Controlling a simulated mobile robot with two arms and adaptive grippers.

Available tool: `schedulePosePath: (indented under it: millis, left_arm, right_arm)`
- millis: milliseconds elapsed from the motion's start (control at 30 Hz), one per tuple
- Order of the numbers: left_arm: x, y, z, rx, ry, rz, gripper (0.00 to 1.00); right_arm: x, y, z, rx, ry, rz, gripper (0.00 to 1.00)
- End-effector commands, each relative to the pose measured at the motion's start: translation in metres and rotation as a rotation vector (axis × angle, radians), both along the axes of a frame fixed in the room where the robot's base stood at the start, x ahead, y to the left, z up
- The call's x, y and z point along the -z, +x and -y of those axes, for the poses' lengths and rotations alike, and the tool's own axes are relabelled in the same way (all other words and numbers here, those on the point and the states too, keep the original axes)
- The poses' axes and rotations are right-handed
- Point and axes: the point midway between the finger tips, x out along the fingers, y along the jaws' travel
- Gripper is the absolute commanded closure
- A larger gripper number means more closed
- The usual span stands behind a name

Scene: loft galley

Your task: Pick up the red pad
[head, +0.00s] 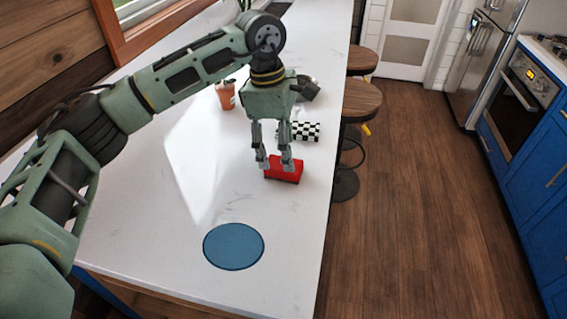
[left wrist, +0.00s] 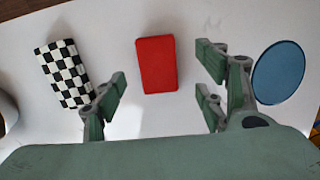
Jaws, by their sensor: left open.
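The red pad (head: 284,170) is a small red block lying on the white counter, near its right edge in the head view. It also shows in the left wrist view (left wrist: 156,64), whole and uncovered, ahead of the gap between the fingers. My left gripper (head: 275,166) is open and points down just above the pad. In the left wrist view my left gripper (left wrist: 160,88) has its fingers spread wide, one to each side of the pad, with nothing between them. I cannot tell the exact height over the pad. My right gripper is not in view.
A black-and-white checkered block (head: 305,131) lies behind the pad, and a round blue mat (head: 234,246) lies in front. An orange pot (head: 225,95) and a dark object (head: 309,90) stand farther back. Wooden stools (head: 361,100) line the counter's right edge. The counter's left side is clear.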

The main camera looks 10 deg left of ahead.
Motion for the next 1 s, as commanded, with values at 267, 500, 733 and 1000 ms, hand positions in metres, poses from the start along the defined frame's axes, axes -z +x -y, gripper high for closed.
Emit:
schedulePosePath:
  millis: [267, 500, 733, 1000]
  left_arm:
    - [0.036, -0.001, 0.006, -0.001, 0.0, -0.003, 0.35]
    - [0.042, 0.0, 0.007, -0.001, -0.001, 0.001, 0.35]
    - [0.042, 0.0, 0.007, -0.001, 0.0, 0.0, 0.35]
    - [0.044, 0.0, 0.007, -0.001, 0.0, 0.0, 0.35]
  right_arm:
    - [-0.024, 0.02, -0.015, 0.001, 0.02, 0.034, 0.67]
    - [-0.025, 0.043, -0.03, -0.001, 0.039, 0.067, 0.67]
    - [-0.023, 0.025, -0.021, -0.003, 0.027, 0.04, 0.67]
    - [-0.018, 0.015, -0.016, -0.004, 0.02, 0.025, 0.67]
